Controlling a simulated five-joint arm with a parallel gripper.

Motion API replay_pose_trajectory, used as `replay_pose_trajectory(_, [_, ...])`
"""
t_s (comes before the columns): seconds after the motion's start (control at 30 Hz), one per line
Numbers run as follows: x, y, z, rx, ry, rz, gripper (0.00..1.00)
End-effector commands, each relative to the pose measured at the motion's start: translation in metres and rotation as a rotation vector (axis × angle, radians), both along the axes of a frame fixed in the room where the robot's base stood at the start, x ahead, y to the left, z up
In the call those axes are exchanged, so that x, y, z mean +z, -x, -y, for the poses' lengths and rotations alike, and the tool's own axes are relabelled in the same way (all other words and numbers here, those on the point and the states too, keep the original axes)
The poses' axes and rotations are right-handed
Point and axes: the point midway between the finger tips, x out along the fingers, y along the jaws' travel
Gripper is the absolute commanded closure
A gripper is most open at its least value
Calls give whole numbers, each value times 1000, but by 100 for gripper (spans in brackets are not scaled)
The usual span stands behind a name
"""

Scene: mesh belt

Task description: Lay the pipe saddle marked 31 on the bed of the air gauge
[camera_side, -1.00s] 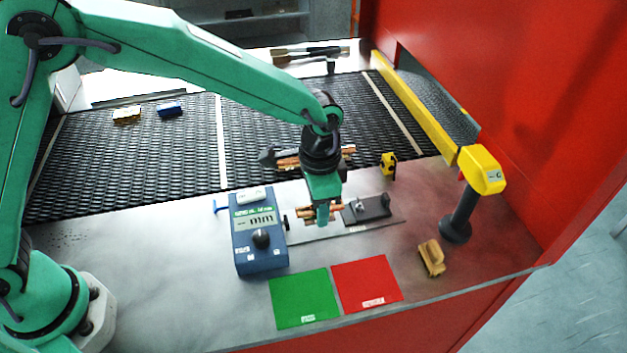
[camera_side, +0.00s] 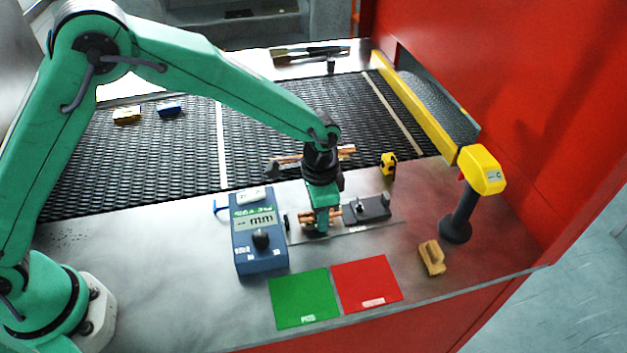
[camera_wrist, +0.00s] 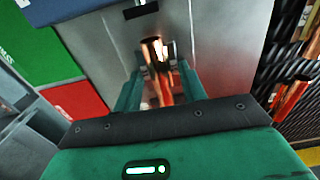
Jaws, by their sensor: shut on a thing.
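My gripper (camera_side: 321,226) is shut on a copper-coloured pipe saddle (camera_side: 335,214), whose ends show on both sides of the fingers. In the wrist view the saddle (camera_wrist: 160,68) lies between my two fingers (camera_wrist: 158,92). Its marking cannot be read. The air gauge (camera_side: 247,245) is a blue box with an "mm" display and a dark knob. To its right is a grey metal strip (camera_side: 357,229) with a small stop at the left and a dark block (camera_side: 371,208) at the right. The saddle is low over this strip; whether it touches is hidden.
More copper-coloured pieces (camera_side: 287,160) lie on the mesh belt (camera_side: 180,150) behind my gripper. A green mat (camera_side: 304,298) and a red mat (camera_side: 367,283) lie in front. A tan block (camera_side: 431,258), a small yellow object (camera_side: 388,163) and a yellow-headed post (camera_side: 458,215) stand right.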

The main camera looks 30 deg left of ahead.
Motion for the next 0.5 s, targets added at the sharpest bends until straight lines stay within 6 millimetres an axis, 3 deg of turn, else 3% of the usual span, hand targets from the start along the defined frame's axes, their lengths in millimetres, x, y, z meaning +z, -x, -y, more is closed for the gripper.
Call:
replay_pose_trajectory(0.4, [-4, 0, 0, 0, 1, 1, 87])
replay_pose_trajectory(0.43, [-4, 0, 0, 0, 0, 0, 55])
replay_pose_trajectory(0.5, [-4, 0, 0, 0, 0, 0, 41])
